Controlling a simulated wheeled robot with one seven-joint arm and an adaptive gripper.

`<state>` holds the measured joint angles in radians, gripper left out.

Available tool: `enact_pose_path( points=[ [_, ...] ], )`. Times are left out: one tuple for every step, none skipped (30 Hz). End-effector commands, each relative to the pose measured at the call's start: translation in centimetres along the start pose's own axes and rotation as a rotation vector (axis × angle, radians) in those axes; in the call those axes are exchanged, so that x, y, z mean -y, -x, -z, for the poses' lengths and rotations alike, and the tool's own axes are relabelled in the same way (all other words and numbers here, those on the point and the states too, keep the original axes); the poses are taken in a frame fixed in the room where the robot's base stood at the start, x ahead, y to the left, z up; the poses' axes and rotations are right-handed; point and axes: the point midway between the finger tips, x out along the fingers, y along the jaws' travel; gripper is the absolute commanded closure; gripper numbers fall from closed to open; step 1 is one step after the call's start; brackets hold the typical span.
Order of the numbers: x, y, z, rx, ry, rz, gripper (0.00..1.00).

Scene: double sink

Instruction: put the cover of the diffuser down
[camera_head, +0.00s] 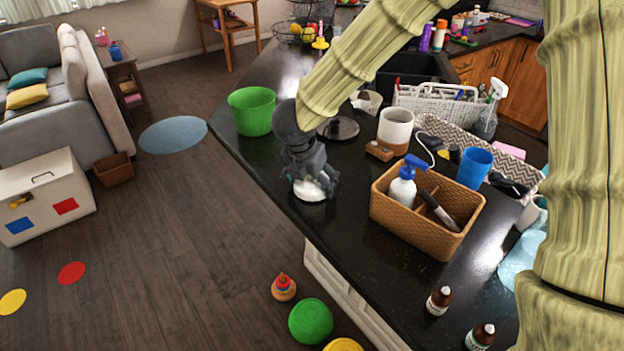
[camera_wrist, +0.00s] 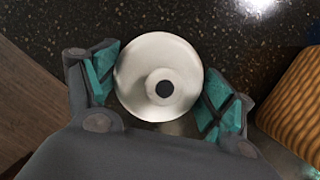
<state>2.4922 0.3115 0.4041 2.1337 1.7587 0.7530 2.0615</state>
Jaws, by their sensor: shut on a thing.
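The white, round diffuser cover (camera_wrist: 137,78) with a dark hole in its middle sits between the teal finger pads of my gripper (camera_wrist: 160,90) in the wrist view. In the head view my gripper (camera_head: 313,180) points down over the black counter, near its left edge, shut on the white cover (camera_head: 312,191). The cover is at or just above the counter surface; I cannot tell whether it touches. A white and brown cylinder (camera_head: 395,127), possibly the diffuser body, stands on the counter behind and to the right.
A wicker caddy (camera_head: 412,218) with a soap bottle stands right of my gripper. A green bucket (camera_head: 252,112) and a dark round disc (camera_head: 339,129) are behind it. Small brown bottles (camera_head: 439,300) stand near the front. Bare counter (camera_head: 345,245) lies in front of my gripper.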

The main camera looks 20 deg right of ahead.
Motion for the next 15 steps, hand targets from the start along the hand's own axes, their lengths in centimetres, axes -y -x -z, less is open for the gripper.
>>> enact_pose_path(
  points=[
    [0.00, -0.12, 0.05, 0.000, 0.000, 0.000, 0.42],
    [0.01, -0.22, 0.08, 0.000, 0.000, 0.000, 0.42],
    [0.01, -0.33, 0.12, 0.000, 0.000, 0.000, 0.42],
    [0.00, -0.30, 0.11, 0.000, 0.000, 0.000, 0.16],
    [0.00, -0.22, 0.08, 0.000, 0.000, 0.000, 0.11],
    [0.01, -0.21, 0.08, 0.000, 0.000, 0.000, 0.03],
    [0.01, -0.21, 0.08, 0.000, 0.000, 0.000, 0.00],
    [0.01, -0.21, 0.08, 0.000, 0.000, 0.000, 0.00],
    [0.01, -0.21, 0.08, 0.000, 0.000, 0.000, 0.00],
    [0.01, -0.21, 0.08, 0.000, 0.000, 0.000, 0.00],
    [0.01, -0.21, 0.08, 0.000, 0.000, 0.000, 0.00],
    [0.01, -0.21, 0.08, 0.000, 0.000, 0.000, 0.00],
    [0.01, -0.21, 0.08, 0.000, 0.000, 0.000, 0.00],
    [0.01, -0.20, 0.08, 0.000, 0.000, 0.000, 0.00],
    [0.01, -0.20, 0.08, 0.000, 0.000, 0.000, 0.00]
  ],
)
